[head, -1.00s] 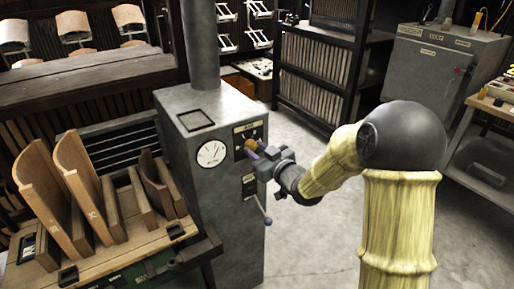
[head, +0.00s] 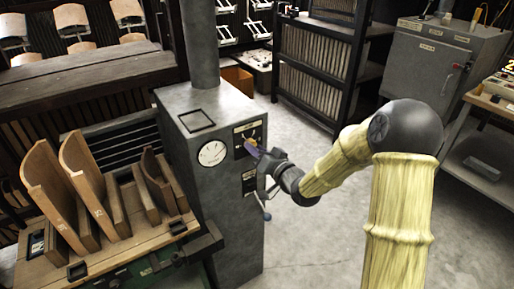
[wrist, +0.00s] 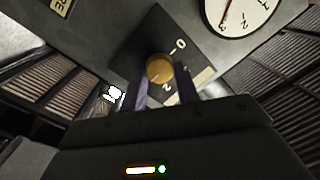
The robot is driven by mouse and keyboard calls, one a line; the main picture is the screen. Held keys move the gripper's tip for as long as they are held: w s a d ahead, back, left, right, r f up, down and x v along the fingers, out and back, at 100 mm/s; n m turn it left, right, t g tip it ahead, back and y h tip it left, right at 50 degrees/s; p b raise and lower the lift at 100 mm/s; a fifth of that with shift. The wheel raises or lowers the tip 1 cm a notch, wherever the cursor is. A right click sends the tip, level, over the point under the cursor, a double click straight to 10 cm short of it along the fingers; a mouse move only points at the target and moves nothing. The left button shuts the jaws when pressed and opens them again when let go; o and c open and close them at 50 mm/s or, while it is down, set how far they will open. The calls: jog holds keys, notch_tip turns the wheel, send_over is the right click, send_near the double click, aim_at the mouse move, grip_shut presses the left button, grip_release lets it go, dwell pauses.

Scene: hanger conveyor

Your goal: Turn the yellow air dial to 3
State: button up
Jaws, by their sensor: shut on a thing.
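The yellow air dial (wrist: 159,68) is a round brass-yellow knob on a dark plate on the front of a grey metal cabinet (head: 232,225). In the head view my gripper (head: 256,149) reaches the dial plate (head: 240,131) from the right and covers most of the dial.
A white round gauge (head: 212,153) sits left of the dial. A lever with a blue ball (head: 267,216) sticks out below my gripper. A bench with wooden pieces (head: 150,248) stands left. Open floor (head: 320,240) lies to the right.

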jog(key=shift+s+f, duration=0.1)
jog(key=shift+f, duration=0.15)
jog(key=o, duration=0.7)
jog(key=shift+o, duration=1.4)
jog(key=shift+r, duration=0.15)
